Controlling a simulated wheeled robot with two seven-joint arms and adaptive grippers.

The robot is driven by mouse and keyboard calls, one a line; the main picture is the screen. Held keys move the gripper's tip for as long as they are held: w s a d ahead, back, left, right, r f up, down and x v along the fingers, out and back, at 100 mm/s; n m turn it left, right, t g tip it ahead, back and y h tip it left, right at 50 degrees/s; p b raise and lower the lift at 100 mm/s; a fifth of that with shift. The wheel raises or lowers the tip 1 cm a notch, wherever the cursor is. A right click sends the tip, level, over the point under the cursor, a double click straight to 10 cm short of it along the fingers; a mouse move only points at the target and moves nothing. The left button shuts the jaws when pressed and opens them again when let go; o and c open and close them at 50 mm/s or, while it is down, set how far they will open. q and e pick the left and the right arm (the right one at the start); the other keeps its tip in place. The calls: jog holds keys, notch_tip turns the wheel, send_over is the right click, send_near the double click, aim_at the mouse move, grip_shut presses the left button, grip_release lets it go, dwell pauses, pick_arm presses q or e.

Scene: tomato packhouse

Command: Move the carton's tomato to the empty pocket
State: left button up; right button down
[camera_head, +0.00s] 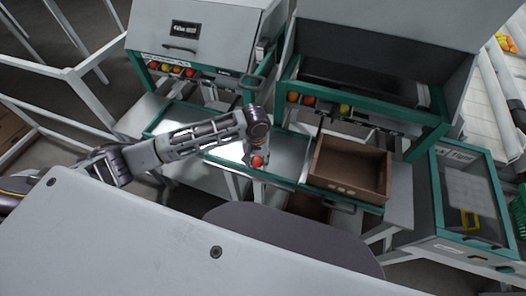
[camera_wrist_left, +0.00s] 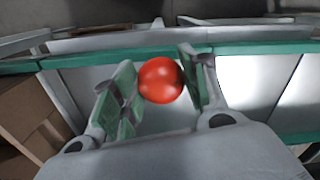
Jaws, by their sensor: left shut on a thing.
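A red tomato (camera_head: 257,161) is between the fingers of my left gripper (camera_head: 256,158), above the green-edged conveyor tray (camera_head: 225,153) in the head view. In the left wrist view the tomato (camera_wrist_left: 160,80) sits between the two green-padded fingers of the left gripper (camera_wrist_left: 158,88), which is shut on it. A brown carton (camera_head: 349,170) stands to the right of the gripper, and its visible inside looks empty. An empty pocket cannot be made out. My right gripper is not in view.
Two grey machines with green frames (camera_head: 205,25) stand behind, with red, orange and yellow tomatoes (camera_head: 177,70) along their lower front. A green-framed grey unit (camera_head: 465,190) stands at the right. A white rack (camera_head: 70,75) is at the left.

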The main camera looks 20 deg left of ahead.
pick_arm(q)
jog(key=shift+w+d, duration=0.1)
jog(key=shift+w, duration=2.85)
jog(key=shift+w, duration=0.1)
jog(key=shift+w, duration=0.25)
jog(key=shift+w+f, duration=0.15)
jog(key=shift+f, duration=1.6)
jog(key=shift+f, duration=0.1)
jog(key=o, duration=0.8)
jog(key=shift+o, duration=0.2)
